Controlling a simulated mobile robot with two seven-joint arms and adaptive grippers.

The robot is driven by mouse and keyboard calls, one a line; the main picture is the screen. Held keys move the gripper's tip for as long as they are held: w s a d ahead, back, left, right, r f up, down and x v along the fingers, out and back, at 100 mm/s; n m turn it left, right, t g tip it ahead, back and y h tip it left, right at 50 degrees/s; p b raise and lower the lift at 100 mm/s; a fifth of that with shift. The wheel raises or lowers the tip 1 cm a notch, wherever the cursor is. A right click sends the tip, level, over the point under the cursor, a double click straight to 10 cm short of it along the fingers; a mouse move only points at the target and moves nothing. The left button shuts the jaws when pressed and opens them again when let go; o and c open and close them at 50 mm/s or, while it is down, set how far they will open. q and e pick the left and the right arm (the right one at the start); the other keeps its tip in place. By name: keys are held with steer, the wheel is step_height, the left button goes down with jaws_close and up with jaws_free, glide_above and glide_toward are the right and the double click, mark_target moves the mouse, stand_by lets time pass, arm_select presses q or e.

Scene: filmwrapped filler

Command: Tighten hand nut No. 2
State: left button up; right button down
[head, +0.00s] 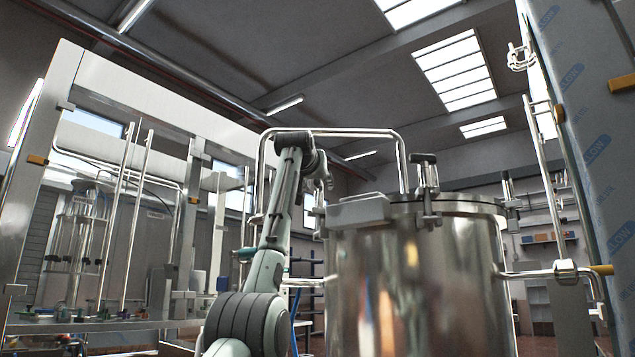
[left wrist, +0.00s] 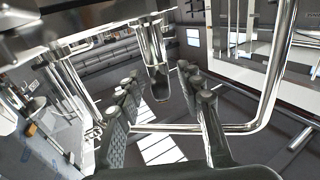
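A large shiny steel vessel (head: 420,280) stands right of centre in the head view. A steel clamp with a T-shaped hand nut (head: 426,172) stands upright at the front of its lid. Another clamp (head: 508,190) shows at the lid's right edge. I see no numbers, so I cannot tell which nut is No. 2. My left gripper (head: 322,186) is at the vessel's upper left, partly hidden and small. In the left wrist view the left gripper (left wrist: 166,90) has its fingers apart, with a round-ended steel part (left wrist: 157,70) showing between them; contact is unclear. My right gripper is out of view.
A bent steel rail (head: 345,132) arches behind my left wrist and the vessel. A side handle bar (head: 535,273) sticks out from the vessel's right. A film-wrapped panel (head: 590,130) stands at the far right. A framed machine (head: 120,220) fills the left.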

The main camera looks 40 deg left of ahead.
arm_select(q)
steer(key=shift+c, duration=0.5)
jaws_close()
steer(key=shift+m+t+h, duration=0.3)
steer(key=shift+h, duration=0.1)
steer(key=m+h, duration=0.1)
steer(key=t+h, duration=0.1)
steer(key=shift+s+a+m+h, duration=0.1)
steer(key=shift+a+m+h, duration=0.1)
steer(key=shift+m+h, duration=0.15)
steer(key=shift+a+m+t+h, duration=0.15)
steer(key=shift+m+t+h, duration=0.55)
steer(key=shift+m+h, duration=1.25)
steer(key=shift+h, duration=0.9)
steer(key=shift+o, duration=0.5)
jaws_free()
